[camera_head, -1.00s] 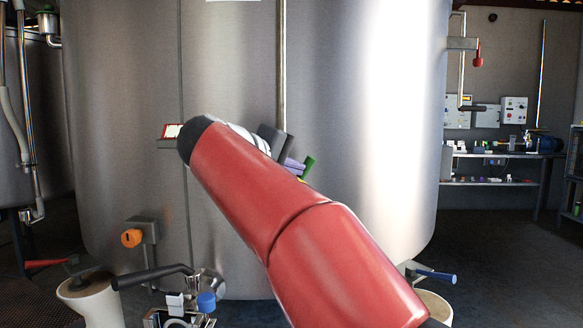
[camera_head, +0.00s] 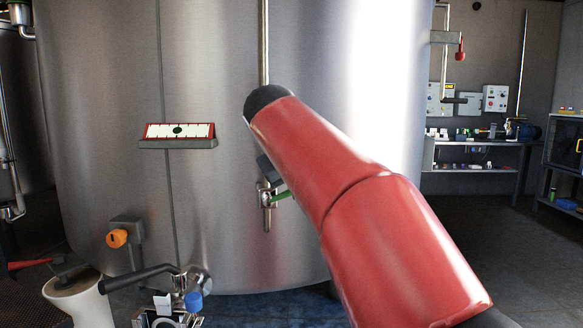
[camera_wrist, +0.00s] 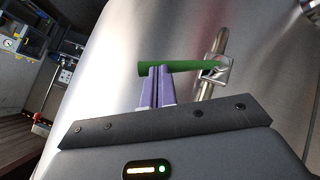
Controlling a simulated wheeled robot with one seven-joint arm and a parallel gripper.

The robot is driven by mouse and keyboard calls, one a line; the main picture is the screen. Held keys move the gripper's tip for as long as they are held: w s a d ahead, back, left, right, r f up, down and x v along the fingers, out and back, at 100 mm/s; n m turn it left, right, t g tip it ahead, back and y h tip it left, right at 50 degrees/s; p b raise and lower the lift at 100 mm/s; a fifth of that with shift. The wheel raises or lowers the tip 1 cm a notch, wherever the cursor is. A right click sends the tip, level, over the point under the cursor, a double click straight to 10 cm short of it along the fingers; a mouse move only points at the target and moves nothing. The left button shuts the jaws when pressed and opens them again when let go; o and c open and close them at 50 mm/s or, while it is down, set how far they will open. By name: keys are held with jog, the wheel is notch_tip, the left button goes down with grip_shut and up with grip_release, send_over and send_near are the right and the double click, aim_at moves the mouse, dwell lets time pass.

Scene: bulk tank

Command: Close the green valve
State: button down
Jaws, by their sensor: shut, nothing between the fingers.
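The green valve is a long green lever (camera_wrist: 180,67) on a metal valve body (camera_wrist: 216,72) on the tank wall. In the wrist view the lever lies nearly level, reaching left from the body. My gripper (camera_wrist: 155,71) is shut and empty. Its purple fingertips are at the lever near its free end; I cannot tell whether they touch it. In the head view the valve body (camera_head: 266,206) hangs on the tank, with part of the green lever (camera_head: 281,196) to its right. My red arm hides most of my gripper there.
The large steel tank (camera_head: 210,60) fills the middle. A gauge panel (camera_head: 180,131) is left of my arm. A workbench (camera_head: 475,142) stands at the far right.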

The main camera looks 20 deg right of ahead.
jog(key=shift+d+f+m+y, duration=0.3)
jog(key=shift+d+f+y, duration=0.15)
jog(key=shift+f+y, duration=0.25)
jog(key=shift+d+f+m+y, duration=0.3)
jog(key=shift+d+f+y, duration=0.1)
jog(key=shift+f+y, duration=0.25)
jog(key=shift+f, duration=0.15)
jog(key=shift+a, duration=0.1)
